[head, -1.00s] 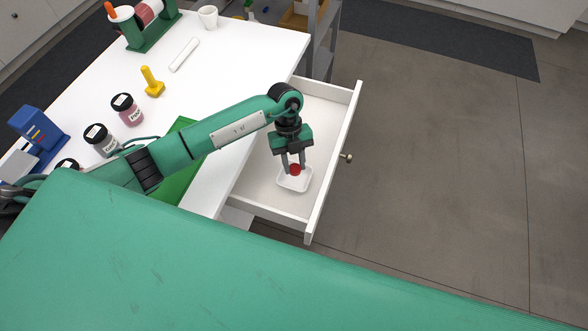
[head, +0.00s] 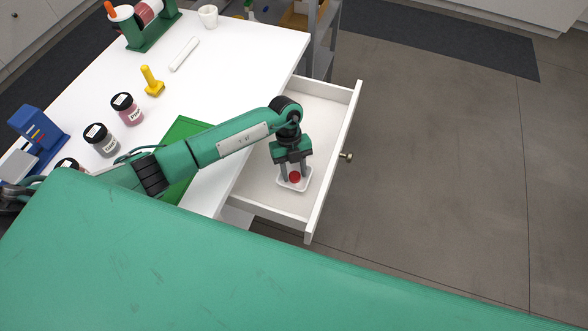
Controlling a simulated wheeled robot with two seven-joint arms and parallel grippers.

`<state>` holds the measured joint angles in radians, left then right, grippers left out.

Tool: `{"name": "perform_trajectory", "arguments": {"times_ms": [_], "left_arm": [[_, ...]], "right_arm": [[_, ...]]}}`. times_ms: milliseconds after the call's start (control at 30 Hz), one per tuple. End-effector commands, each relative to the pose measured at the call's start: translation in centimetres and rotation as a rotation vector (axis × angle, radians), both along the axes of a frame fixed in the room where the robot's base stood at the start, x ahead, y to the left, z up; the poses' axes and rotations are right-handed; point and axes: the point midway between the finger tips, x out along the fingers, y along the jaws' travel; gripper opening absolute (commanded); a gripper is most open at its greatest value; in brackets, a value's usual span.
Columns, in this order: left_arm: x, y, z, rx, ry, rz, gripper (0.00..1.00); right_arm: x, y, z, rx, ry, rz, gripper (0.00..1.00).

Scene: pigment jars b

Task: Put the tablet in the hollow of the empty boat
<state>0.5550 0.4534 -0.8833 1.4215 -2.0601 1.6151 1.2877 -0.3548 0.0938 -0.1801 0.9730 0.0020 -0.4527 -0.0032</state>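A small white boat (head: 304,185) sits on the floor of the open drawer (head: 275,195). My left gripper (head: 295,177) points down over the boat. Its two fingers stand on either side of the red tablet (head: 295,177), with the fingertips at the level of the boat. The tablet shows between the fingers, low in the boat's hollow. I cannot tell whether the fingers still press on it. My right gripper is not in view.
On the white table (head: 225,75) stand dark-lidded jars (head: 127,110), a yellow tool (head: 152,82), a white rod (head: 185,54) and a green mat (head: 192,128). The drawer's front wall with its knob (head: 346,156) bounds the boat on the right. The drawer's back part is clear.

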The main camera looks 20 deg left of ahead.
Motion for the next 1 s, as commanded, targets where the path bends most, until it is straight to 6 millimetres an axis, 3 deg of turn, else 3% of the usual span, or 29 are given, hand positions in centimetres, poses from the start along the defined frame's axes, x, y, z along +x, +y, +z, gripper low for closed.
{"name": "perform_trajectory", "arguments": {"times_ms": [267,433,700,1000], "left_arm": [[0.6,0.3,1.5,0.0,-0.005,0.0,0.4],[1.7,1.2,4.8,0.001,-0.005,0.0,0.4],[3.3,2.3,9.6,0.001,-0.004,0.001,0.4],[3.8,2.7,11.3,0.001,-0.001,0.0,0.4]], "right_arm": [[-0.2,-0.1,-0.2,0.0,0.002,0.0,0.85],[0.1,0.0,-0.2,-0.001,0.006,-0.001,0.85],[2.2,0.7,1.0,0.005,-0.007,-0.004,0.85],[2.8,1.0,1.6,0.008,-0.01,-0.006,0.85]]}}
